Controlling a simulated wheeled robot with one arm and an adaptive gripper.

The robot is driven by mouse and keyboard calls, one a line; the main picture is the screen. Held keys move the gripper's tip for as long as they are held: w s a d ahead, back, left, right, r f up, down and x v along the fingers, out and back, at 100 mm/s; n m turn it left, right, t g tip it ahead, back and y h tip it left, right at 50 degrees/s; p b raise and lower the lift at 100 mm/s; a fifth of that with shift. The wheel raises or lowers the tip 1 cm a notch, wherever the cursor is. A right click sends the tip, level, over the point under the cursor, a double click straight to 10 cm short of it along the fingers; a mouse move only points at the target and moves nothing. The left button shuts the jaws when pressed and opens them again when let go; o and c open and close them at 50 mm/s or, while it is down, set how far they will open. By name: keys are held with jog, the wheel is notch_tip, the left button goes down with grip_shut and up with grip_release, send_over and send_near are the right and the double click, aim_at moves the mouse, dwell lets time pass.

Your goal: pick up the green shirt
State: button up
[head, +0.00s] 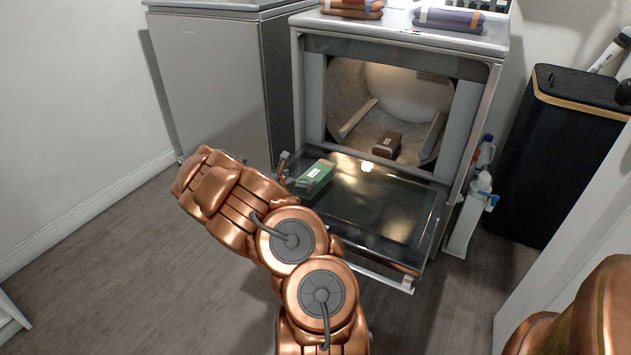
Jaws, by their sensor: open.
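The green shirt (317,175) is a small folded bundle with a pale patch on top. It lies on the left part of the open, lowered glass door of the machine. My gripper (294,171) is at the left side of the shirt, one finger on the far side and one close to its near left edge. The gripper is open. My arm partly hides it, and I cannot tell whether a finger touches the shirt.
A brown folded bundle (388,144) lies inside the drum opening. Folded orange-brown (352,9) and purple (449,19) clothes lie on top of the machine. Bottles (468,215) and a black hamper (560,150) stand right. A grey appliance (212,85) stands left. Floor at left is clear.

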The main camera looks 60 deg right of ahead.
aim_at(310, 177)
jog(key=x, duration=0.1)
jog(key=b+x, duration=0.1)
jog(key=x, duration=0.1)
jog(key=s+x, duration=0.1)
jog(key=shift+d+f+b, duration=0.25)
jog(key=shift+f+b, duration=0.1)
jog(key=shift+w+d+f, duration=0.1)
jog(key=shift+d+f, duration=0.05)
jog(key=shift+d, duration=0.45)
jog(key=c, duration=1.4)
